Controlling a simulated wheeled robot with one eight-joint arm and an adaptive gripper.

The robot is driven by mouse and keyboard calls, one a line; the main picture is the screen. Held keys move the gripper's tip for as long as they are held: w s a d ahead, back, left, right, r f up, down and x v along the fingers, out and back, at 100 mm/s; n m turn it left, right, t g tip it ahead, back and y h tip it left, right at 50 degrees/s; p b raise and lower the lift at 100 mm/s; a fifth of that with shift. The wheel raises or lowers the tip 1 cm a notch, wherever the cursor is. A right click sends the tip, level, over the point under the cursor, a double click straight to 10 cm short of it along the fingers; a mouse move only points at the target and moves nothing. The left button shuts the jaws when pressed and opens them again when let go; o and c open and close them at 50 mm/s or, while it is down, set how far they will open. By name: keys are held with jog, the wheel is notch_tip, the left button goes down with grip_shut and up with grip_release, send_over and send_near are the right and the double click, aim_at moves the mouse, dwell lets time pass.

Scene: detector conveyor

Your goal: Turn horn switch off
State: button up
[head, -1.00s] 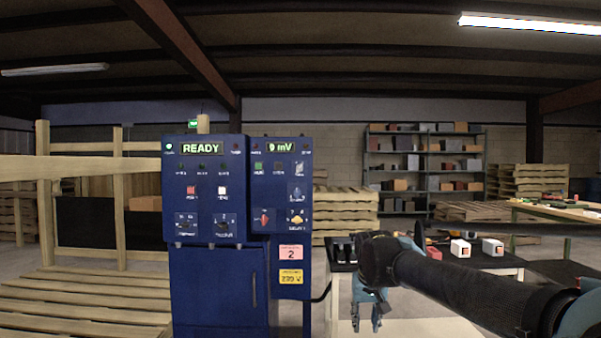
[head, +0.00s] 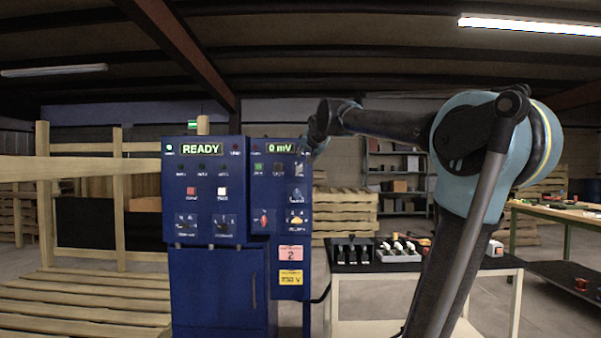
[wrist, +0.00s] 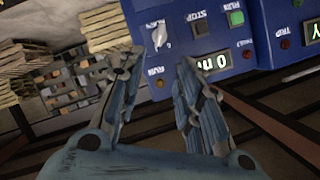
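A blue control cabinet (head: 218,280) faces me, with READY and 0 mV displays at its top. On its right panel, a small light-coloured switch (head: 298,169) sits right of a green and a black button. In the wrist view this panel is upside down, and a white switch lever (wrist: 158,36) shows beside the STOP button. I cannot read a horn label. My gripper (wrist: 157,62) is open and empty, its fingertips pointing towards the panel edge, with the lever beyond the gap. In the head view the gripper (head: 317,145) is at the cabinet's upper right corner, partly hidden.
A work table (head: 440,266) with rows of switch-like parts stands right of the cabinet, partly behind my arm. Shelving (head: 372,178) and stacked pallets (head: 345,215) are behind. Wooden fencing (head: 85,165) stands at the left.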

aim_at(300, 168)
jog(key=x, duration=1.7)
jog(key=shift+w+f, duration=0.1)
jog(key=shift+f, duration=0.1)
grip_shut()
